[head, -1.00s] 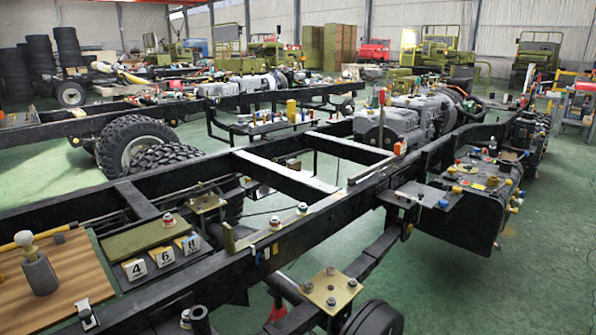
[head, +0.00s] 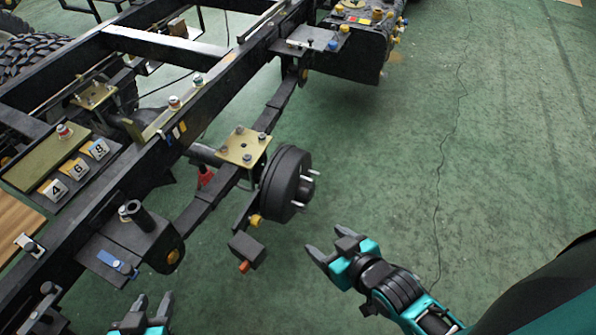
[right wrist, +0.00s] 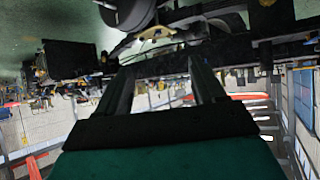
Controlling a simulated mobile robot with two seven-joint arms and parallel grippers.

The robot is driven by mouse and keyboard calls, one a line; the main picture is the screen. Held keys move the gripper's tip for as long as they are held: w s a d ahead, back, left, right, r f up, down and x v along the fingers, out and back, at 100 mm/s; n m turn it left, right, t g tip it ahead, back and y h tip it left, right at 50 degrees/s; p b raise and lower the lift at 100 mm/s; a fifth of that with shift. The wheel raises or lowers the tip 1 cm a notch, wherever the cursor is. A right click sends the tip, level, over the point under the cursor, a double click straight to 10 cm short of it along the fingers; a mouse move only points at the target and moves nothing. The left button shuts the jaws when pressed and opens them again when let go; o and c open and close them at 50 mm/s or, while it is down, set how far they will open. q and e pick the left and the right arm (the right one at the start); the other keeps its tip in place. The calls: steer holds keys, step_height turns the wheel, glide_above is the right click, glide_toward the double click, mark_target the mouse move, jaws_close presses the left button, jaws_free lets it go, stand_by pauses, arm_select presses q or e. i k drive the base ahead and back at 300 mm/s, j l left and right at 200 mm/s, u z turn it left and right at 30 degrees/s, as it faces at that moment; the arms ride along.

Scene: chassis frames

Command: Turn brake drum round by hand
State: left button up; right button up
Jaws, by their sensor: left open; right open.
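The brake drum (head: 283,184) is a round black drum with several pale studs on its outer face. It sits at the end of the axle, beside the leaf spring under the chassis frame. My right gripper (head: 327,248) is open and empty, below and to the right of the drum and apart from it. In the right wrist view its two dark fingers (right wrist: 160,85) stand apart, and a dark round part, likely the drum (right wrist: 125,14), shows at the top. My left gripper (head: 153,306) is open and empty at the bottom edge, left of the drum.
A brass plate (head: 243,146) with bolts lies over the spring next to the drum. A dark block with an orange end (head: 246,250) is below it. The chassis frame rail (head: 215,88) runs diagonally at left. Green floor (head: 480,150) to the right is clear.

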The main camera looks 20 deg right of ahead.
mark_target(288, 186)
steer(key=i+l, duration=0.15)
steer(key=l, duration=0.3)
steer(key=i+l, duration=0.15)
steer(key=l, duration=0.25)
steer(key=i+l+u, duration=0.1)
steer(key=l, duration=0.35)
steer(key=i+l, duration=0.15)
steer(key=l, duration=0.3)
steer(key=l+u, duration=0.1)
steer(key=u, duration=1.1)
